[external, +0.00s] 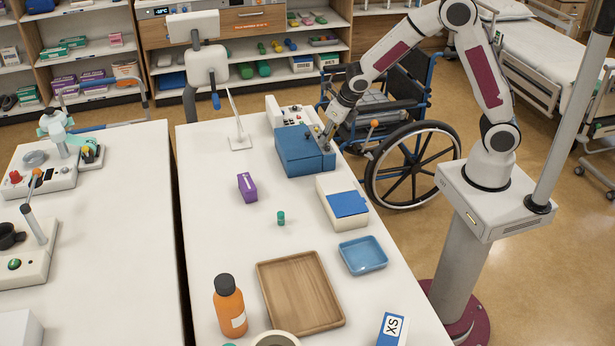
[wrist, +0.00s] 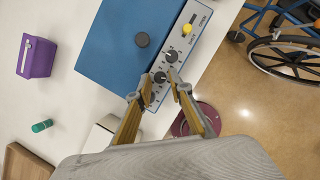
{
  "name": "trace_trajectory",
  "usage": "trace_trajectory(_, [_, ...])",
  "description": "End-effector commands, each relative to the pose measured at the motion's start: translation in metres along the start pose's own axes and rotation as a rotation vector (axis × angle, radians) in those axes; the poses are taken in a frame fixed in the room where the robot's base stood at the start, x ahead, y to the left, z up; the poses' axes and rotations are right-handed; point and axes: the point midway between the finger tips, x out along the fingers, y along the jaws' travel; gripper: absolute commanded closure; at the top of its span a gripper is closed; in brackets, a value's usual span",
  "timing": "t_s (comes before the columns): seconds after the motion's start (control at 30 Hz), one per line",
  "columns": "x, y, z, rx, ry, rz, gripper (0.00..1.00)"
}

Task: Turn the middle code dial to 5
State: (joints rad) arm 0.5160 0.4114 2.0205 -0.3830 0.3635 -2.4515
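A blue lockbox (external: 300,152) stands on the far right part of the table. In the wrist view its grey panel (wrist: 199,46) carries a yellow knob (wrist: 189,25) and black code dials. One dial (wrist: 172,56) is clear of my fingers. Another dial (wrist: 160,77), seemingly the middle one, shows between my fingertips. The dial numbers are too small to read. In the external view, my arm reaches the box's right side.
A purple box (external: 247,187), a small green bottle (external: 281,218), a white box with a blue lid (external: 347,204) and a blue tray (external: 363,257) stand nearby. A wheelchair (external: 412,165) is beside the table.

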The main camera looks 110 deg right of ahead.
Motion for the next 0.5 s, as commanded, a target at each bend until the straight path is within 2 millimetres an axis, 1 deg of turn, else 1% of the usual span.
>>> trace_trajectory(0.17, [0.0, -0.001, 0.0, -0.04, 0.0, 0.016, 0.79])
trace_trajectory(0.5, [-0.041, -0.001, 0.001, -0.042, -0.003, 0.017, 0.79])
